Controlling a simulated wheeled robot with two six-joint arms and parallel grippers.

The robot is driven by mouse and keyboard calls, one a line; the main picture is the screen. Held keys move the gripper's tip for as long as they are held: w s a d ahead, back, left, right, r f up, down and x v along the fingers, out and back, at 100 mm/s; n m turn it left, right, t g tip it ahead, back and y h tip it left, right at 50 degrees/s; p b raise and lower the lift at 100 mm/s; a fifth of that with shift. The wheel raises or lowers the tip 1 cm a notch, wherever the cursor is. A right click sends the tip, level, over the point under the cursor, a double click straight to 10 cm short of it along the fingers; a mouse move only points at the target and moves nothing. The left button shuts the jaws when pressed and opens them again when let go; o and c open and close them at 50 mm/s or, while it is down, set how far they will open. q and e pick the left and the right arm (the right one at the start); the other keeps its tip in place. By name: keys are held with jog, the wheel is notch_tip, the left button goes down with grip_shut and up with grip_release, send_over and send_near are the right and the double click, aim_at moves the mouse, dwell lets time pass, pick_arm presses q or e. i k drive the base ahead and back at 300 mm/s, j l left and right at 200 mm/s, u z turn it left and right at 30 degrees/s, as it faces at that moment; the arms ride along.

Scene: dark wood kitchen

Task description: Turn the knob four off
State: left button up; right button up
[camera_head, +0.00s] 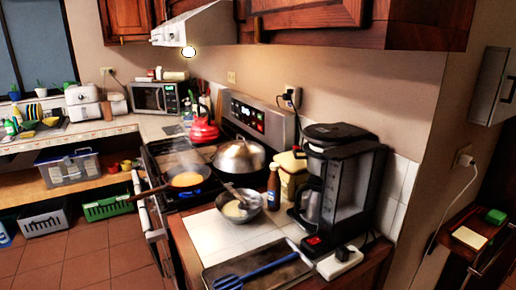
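The stove (157,157) stands against the wall left of the tiled counter. Its front edge (143,205) is seen at a steep angle, and small shapes there may be knobs. I cannot tell which one is knob four or how it is turned. A frying pan (186,179) with yellow-orange food sits on a front burner. A blue flame (186,194) shows beneath it, and faint steam rises above it. A lidded silver pot (240,157) and a red kettle (204,128) stand behind it. Neither of my grippers is in view.
The pan's handle (147,194) sticks out past the stove front. A metal bowl (239,207), a bottle (273,188), a coffee maker (345,185) and a tray with a blue spatula (255,272) crowd the near counter. Tiled floor (95,255) is open left of the stove.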

aim_at(155, 211)
jog(key=i+j+z, duration=0.25)
jog(key=j+z, duration=0.2)
jog(key=j, duration=1.2)
jog(key=j+z, duration=0.4)
jog(key=j, duration=1.25)
jog(key=i+j+z, duration=0.25)
jog(key=j, duration=1.1)
jog(key=j+z, duration=0.25)
jog(key=j, duration=1.1)
